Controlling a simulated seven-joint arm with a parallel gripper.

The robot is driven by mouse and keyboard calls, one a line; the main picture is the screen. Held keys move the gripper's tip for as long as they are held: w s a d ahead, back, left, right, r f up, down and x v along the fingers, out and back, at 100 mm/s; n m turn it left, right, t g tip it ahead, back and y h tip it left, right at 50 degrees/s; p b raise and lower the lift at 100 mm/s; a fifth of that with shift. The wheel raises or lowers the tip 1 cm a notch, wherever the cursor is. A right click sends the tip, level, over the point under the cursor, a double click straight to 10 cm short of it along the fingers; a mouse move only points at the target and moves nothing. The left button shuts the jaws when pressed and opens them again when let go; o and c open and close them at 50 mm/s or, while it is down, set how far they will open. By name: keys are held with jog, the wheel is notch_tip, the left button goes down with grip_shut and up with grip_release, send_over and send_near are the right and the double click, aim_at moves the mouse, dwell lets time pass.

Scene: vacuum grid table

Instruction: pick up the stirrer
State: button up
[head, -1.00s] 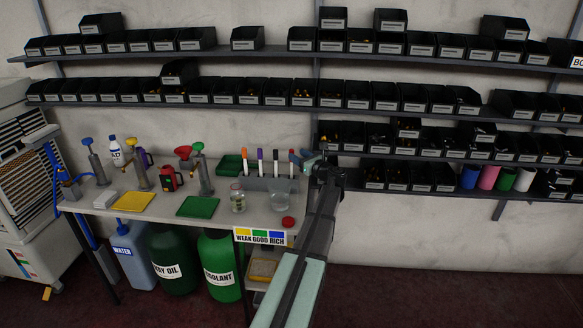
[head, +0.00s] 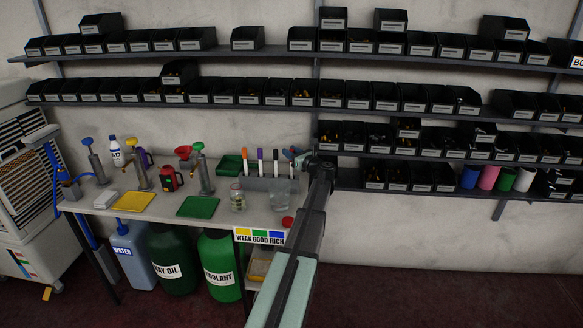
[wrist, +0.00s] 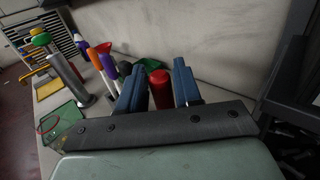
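A red round-topped cylinder (wrist: 160,90), which may be the stirrer's handle, shows between the two blue fingers of my gripper (wrist: 158,84) in the wrist view. The fingers are open, with a narrow gap visible on either side of it. Its lower part is hidden by the gripper body, and I cannot tell how deep between the fingers it sits. In the head view my gripper (head: 298,160) is at the right end of the grey marker holder (head: 262,184), and my arm hides what is there.
Several markers (head: 261,161) stand upright in the holder, just left of my gripper. Shelves of black bins (head: 385,178) are at right.

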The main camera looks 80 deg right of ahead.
grip_shut()
notch_tip(320, 180, up, 9)
jog(key=shift+f, duration=0.1)
jog(key=shift+w+a+r, duration=0.1)
jog(key=shift+w+r, duration=0.05)
jog(key=shift+r, duration=0.2)
jog(key=w+a+r, duration=0.4)
jog(key=w+a, duration=0.3)
jog(key=w, duration=0.3)
jog(key=w+a+r, duration=0.5)
jog(key=w+a, duration=0.2)
jog(key=w, duration=0.2)
jog(key=shift+w+a, duration=0.15)
jog(key=shift+w, duration=0.2)
